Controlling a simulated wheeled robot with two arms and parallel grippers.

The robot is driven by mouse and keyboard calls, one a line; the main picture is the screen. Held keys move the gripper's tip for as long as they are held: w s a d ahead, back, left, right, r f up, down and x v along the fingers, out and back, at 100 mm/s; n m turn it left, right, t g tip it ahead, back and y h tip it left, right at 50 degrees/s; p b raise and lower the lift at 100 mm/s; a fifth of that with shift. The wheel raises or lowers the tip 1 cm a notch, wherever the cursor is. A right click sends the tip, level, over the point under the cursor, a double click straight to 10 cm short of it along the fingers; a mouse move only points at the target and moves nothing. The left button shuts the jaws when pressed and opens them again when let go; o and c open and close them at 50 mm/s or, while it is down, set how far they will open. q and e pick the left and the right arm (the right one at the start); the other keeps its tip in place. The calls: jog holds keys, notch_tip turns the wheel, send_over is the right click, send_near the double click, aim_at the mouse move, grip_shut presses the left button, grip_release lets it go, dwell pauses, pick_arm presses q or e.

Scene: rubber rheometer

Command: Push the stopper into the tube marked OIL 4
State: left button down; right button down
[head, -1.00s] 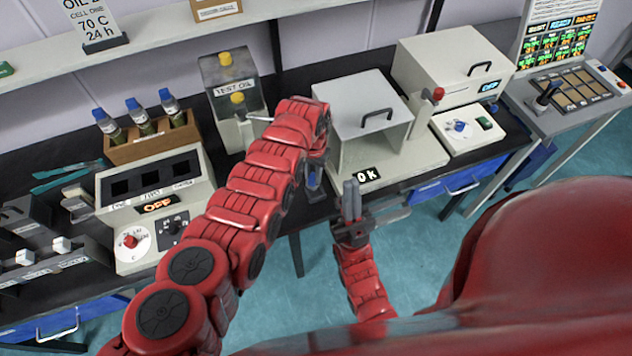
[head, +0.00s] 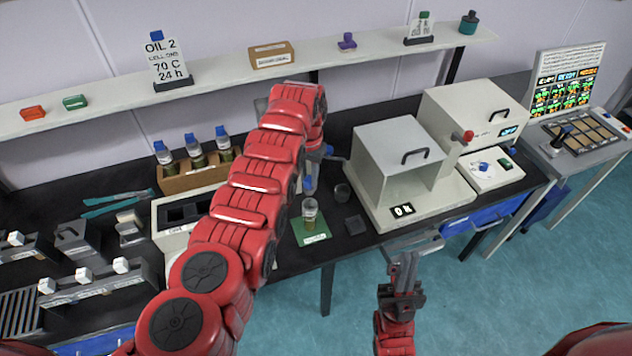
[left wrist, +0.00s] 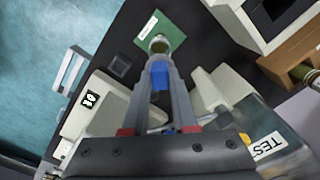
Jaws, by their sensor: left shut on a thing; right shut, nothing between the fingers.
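A glass tube (head: 310,212) with dark contents stands on a green mat (head: 322,231) on the black bench. It also shows in the left wrist view (left wrist: 160,45), with its mouth open. Its small label is too small to read. My left gripper (left wrist: 160,80) is shut on a blue stopper (left wrist: 160,77). It holds the stopper close to the tube, apparently above it in the head view (head: 308,185); I cannot tell whether they touch. My left arm hides most of that gripper in the head view. My right gripper (head: 403,272) is shut and empty, in front of the bench.
A wooden rack (head: 190,180) with blue-capped tubes stands left of my left arm. A white box-shaped machine (head: 398,155) stands right of the tube. A dark round piece (head: 342,192) and a dark square block (head: 355,225) lie close to the mat.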

aim_at(309, 179)
pick_arm(q)
jog(key=shift+w+d, duration=0.1)
jog(key=shift+d, duration=0.05)
jog(key=shift+f+b, duration=0.2)
jog(key=shift+b, duration=0.2)
jog(key=shift+f+b, duration=0.3)
jog(key=shift+f, duration=0.05)
notch_tip(309, 179, down, 4)
jog(key=b, duration=0.2)
jog(key=shift+r+b, duration=0.25)
jog(key=shift+b, duration=0.15)
jog(key=shift+r+p, duration=0.35)
